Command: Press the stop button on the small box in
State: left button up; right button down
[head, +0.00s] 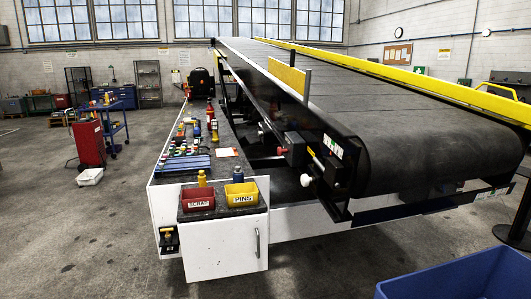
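A small dark box (296,148) is mounted on the side of the belt loader (390,125), near its low end. A round red button (281,151) sticks out from the box's left face and looks like the stop button. Nothing touches it. Nearer to me, a black box (338,172) with a white knob (306,180) sits on the same side. Small labels show above it, too small to read. Neither of my grippers is in view.
A white cabinet (225,250) with a cluttered dark worktop stands left of the loader, holding a red SCRAP bin (197,204) and a yellow PINS bin (241,200). A blue bin (460,276) is at lower right. Floor at left front is clear.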

aim_at(280, 150)
jog(key=i+j, duration=0.15)
jog(key=j, duration=0.25)
jog(key=i+j+z, duration=0.15)
jog(key=j, duration=0.2)
jog(key=i+j, duration=0.2)
jog(key=j, duration=0.2)
jog(key=i+j+z, duration=0.1)
jog(key=j, duration=0.3)
jog(key=i+j, duration=0.2)
jog(key=j, duration=0.2)
jog(key=i+j+z, duration=0.15)
jog(key=j, duration=0.25)
